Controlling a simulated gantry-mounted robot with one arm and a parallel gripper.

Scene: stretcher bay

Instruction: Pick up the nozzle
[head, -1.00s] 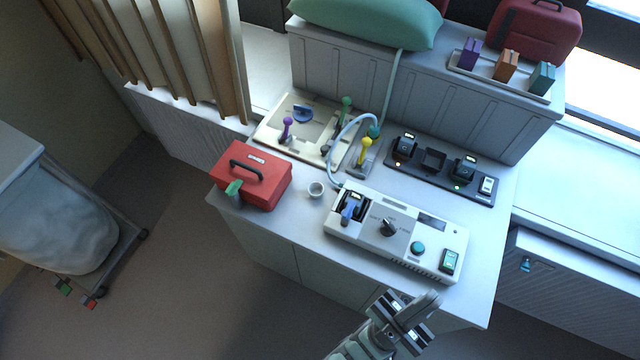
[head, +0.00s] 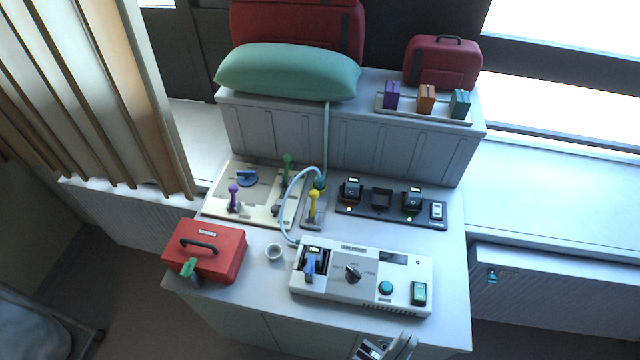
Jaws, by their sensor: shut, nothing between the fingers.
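A pale blue hose (head: 287,197) arches from the left end of the white control box (head: 345,283) to a small teal end piece (head: 320,183). This end piece looks like the nozzle, sitting by the yellow lever (head: 313,206) on a small grey base. A thin pale line runs down to it from the green cushion. My gripper (head: 398,345) shows only in part at the bottom edge, in front of the control box. It is shut and empty, well away from the hose end.
Behind are a beige tray with levers (head: 212,207) and a black strip of devices (head: 382,203). The green cushion (head: 288,72) lies on the raised grey ledge. The counter's right end is bare.

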